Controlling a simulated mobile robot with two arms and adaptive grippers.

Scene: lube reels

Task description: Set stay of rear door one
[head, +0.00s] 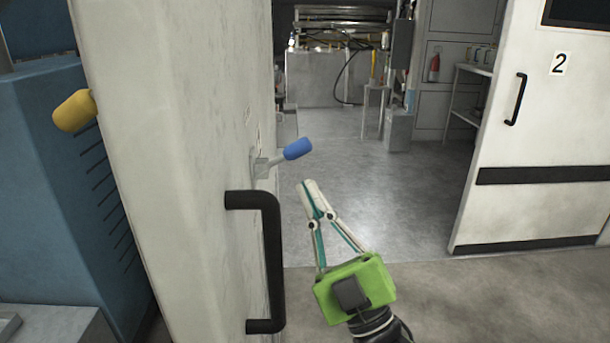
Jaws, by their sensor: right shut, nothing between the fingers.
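A pale door (185,160) stands close on the left, seen at a steep angle. On its face is a black bar handle (272,255). Above the handle a small metal lever with a blue grip (298,149) sticks out to the right. A yellow knob (74,111) sits at the door's left edge. Which of these is the stay I cannot tell. My right gripper (308,186) is shut and empty, to the right of the black handle and just below the blue grip in the picture, apart from both. My left gripper is not in view.
A second pale door marked 2 (545,130) stands on the right with its own black handle (516,99). Between the doors the grey floor (410,190) is open, leading to a room with shelves and a red extinguisher (434,68). A blue cabinet (60,190) is at far left.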

